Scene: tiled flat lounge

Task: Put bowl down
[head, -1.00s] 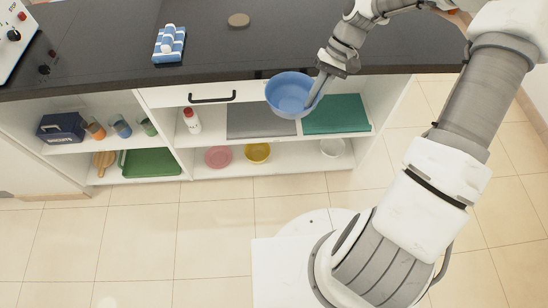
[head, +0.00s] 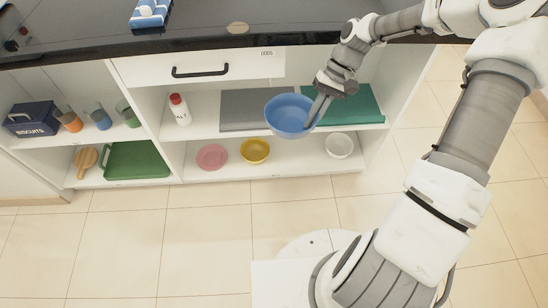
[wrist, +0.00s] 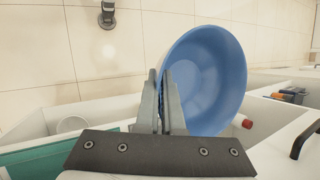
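A blue bowl (head: 288,115) is held up in front of the open shelf unit, with its opening toward the head camera. My gripper (head: 317,110) is shut on the bowl's right rim in the head view. In the wrist view the two fingers (wrist: 166,105) pinch the near wall of the bowl (wrist: 208,80), which looks empty. The bowl appears in front of the middle shelf, beside a grey mat (head: 240,97) and a green mat (head: 355,107). I cannot tell whether it touches the shelf.
The lower shelf holds a pink plate (head: 212,157), a yellow bowl (head: 254,151) and a white bowl (head: 339,146). A white bottle with a red cap (head: 180,111) stands left of the grey mat. A drawer handle (head: 200,71) and dark countertop (head: 90,44) are above. The tiled floor in front is clear.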

